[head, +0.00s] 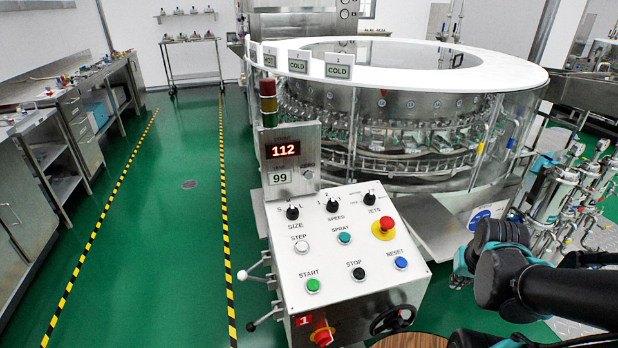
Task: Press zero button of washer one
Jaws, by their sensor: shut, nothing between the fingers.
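The washer's white control panel (345,250) stands in front of the large round washer (400,115), with a red "1" label (304,321) on its front. A grey display box (289,160) rises from the panel's back left, showing a red "112" (283,150) and a "99" (279,178). A small round button (308,174) sits right of the "99"; any label on it is too small to read. My black and teal arm (545,285) reaches in from the lower right, right of the panel. My gripper cannot be made out in this view.
The panel top holds dark knobs, a red emergency stop (384,227), and coloured START, STOP, RESET, STEP and SPRAY buttons. A red-green light (268,100) stands behind the display box. Levers (256,270) stick out left. Green floor (175,250) is clear on the left.

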